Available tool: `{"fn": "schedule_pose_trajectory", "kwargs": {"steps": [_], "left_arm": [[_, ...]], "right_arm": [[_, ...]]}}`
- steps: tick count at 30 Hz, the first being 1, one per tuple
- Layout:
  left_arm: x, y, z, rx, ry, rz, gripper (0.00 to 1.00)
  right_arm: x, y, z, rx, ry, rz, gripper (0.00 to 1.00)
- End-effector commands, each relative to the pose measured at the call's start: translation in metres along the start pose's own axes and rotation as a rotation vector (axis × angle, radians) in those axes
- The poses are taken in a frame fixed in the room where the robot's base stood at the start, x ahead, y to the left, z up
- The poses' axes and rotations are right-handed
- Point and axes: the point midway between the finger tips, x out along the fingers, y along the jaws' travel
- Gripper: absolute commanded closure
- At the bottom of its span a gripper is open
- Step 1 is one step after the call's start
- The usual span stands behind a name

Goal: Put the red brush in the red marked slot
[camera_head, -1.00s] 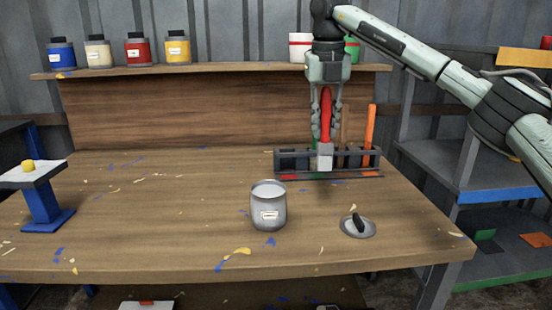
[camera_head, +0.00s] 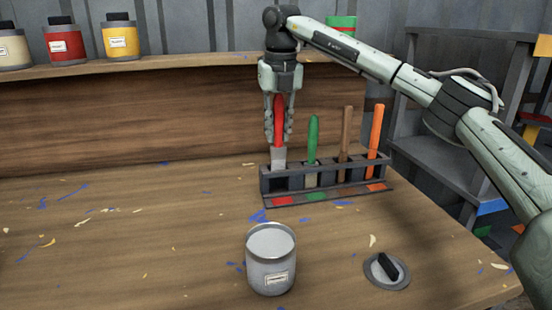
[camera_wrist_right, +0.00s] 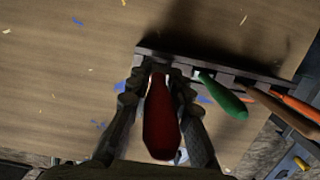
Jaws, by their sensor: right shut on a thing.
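My right gripper (camera_head: 278,125) is shut on the red brush (camera_head: 279,112), which hangs upright with its grey bristle end down. The bristle end is at the leftmost slot of the dark rack (camera_head: 328,176), above the red mark (camera_head: 282,201) on the rack's front strip. I cannot tell how deep the bristles sit in the slot. In the right wrist view the red handle (camera_wrist_right: 161,120) lies between the fingers (camera_wrist_right: 158,100), at the rack's left end. My left gripper is not in view.
Green (camera_head: 312,138), brown (camera_head: 346,130) and orange (camera_head: 375,130) brushes stand in the other slots. A labelled grey can (camera_head: 270,262) and a round lid with a black handle (camera_head: 387,270) stand in front. Paint jars line the shelf (camera_head: 170,65) behind.

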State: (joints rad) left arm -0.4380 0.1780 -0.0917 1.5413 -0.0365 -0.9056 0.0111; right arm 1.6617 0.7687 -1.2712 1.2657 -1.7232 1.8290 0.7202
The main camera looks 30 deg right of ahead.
Motion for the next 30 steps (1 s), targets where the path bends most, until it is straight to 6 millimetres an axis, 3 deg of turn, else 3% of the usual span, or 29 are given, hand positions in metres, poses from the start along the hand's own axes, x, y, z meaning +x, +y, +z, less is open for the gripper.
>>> {"fn": "schedule_pose_trajectory", "kwargs": {"steps": [13,26,27,30], "left_arm": [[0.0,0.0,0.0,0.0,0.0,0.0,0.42],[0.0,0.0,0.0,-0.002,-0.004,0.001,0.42],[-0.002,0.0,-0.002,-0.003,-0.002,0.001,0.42],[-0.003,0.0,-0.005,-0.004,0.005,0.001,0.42]], "right_arm": [[0.049,0.0,-0.008,-0.001,0.001,-0.001,1.0],[0.055,0.0,-0.008,0.0,-0.001,0.001,1.0],[0.054,0.0,-0.008,0.0,-0.002,0.001,0.75],[0.054,0.0,-0.008,0.0,-0.001,0.001,0.63]]}}
